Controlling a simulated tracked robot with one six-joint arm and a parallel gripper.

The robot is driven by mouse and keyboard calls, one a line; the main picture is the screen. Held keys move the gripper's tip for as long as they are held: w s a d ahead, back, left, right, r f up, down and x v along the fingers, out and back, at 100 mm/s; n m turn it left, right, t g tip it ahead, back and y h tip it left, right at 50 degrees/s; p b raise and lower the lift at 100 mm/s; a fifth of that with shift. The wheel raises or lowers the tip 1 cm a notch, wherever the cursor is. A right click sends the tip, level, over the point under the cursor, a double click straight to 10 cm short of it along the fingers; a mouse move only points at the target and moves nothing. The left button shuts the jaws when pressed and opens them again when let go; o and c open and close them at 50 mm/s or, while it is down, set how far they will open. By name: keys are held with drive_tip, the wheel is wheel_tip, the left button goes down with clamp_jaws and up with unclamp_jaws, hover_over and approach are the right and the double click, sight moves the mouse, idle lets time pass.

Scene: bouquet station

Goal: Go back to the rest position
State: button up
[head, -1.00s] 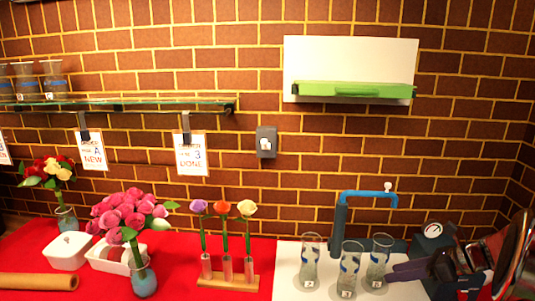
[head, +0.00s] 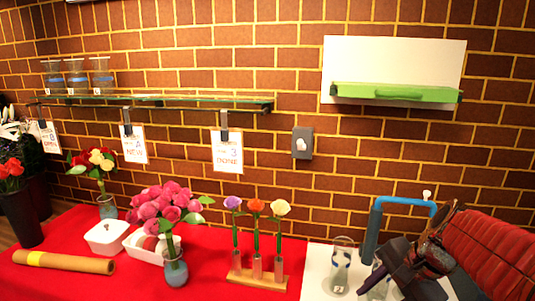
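My gripper (head: 385,268) is dark and sits at the lower right, at the end of my red and black arm. It appears in front of the white counter area, overlapping a glass (head: 377,287) from this view. Its fingers are dark and bunched against the arm, so their opening cannot be made out. I see nothing clearly held in it.
A wooden rack (head: 257,281) with three flowers stands on the red cloth (head: 205,286). Left of it are a vase (head: 175,273), pink flowers (head: 165,207), a white box (head: 107,237) and a brown roll (head: 75,263). A glass shelf (head: 200,103) and green-fronted wall unit (head: 395,92) hang above.

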drive_tip(key=s+a+n+t+h, duration=0.1)
drive_tip(key=s+a+n, duration=0.2)
drive_tip(key=s+n, duration=0.2)
drive_tip(key=s+a+r+n+t+h, duration=0.1)
drive_tip(key=s+a+n+h, duration=0.1)
drive_tip(key=s+a+n, duration=0.2)
drive_tip(key=s+n, duration=0.2)
drive_tip(key=n, duration=0.2)
drive_tip(key=shift+s+r+n, duration=0.15)
drive_tip(key=shift+s+n, duration=0.05)
drive_tip(key=shift+n, duration=0.1)
